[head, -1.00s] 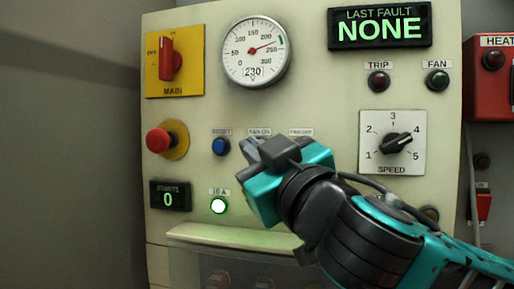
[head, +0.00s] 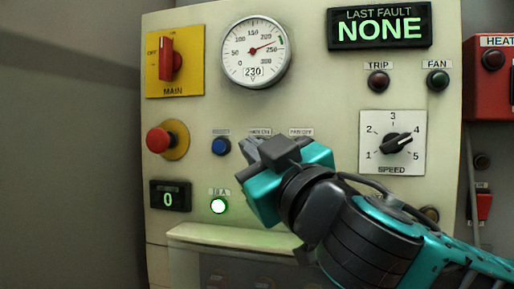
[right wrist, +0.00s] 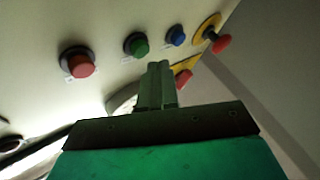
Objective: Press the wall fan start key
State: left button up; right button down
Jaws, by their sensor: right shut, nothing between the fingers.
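The fan start key is the green button (right wrist: 136,44) in the right wrist view, between a red button (right wrist: 76,62) and the blue button (right wrist: 174,36). In the head view my right gripper hides it; only its FAN ON label (head: 260,132) shows above. My right gripper (head: 249,149) is shut and empty, its fingertips close in front of the panel (head: 300,90) just below that label. In the right wrist view the closed fingers (right wrist: 158,70) point toward the panel, below and right of the green button; I cannot tell any contact. My left gripper is out of view.
The blue reset button (head: 221,146) is just left of the fingertips. A red mushroom button (head: 158,140), the red main switch (head: 170,60) and the speed dial (head: 398,141) are also on the panel. The fan lamp (head: 437,79) looks dark. A ledge (head: 235,238) sticks out below.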

jog(key=shift+w, duration=0.1)
dwell(0.5)
jog(key=shift+w+d, duration=0.15)
jog(key=shift+w, duration=0.15)
jog(key=shift+w+d, duration=0.15)
jog(key=shift+w, duration=0.25)
dwell(0.7)
jog(key=shift+s, duration=0.1)
jog(key=shift+s+a, duration=0.3)
jog(key=shift+s, duration=0.4)
jog(key=s, duration=0.1)
jog(key=s+a, duration=0.1)
jog(key=s, duration=0.2)
jog(key=shift+s+a, duration=0.25)
jog(key=shift+s, duration=0.15)
dwell(0.6)
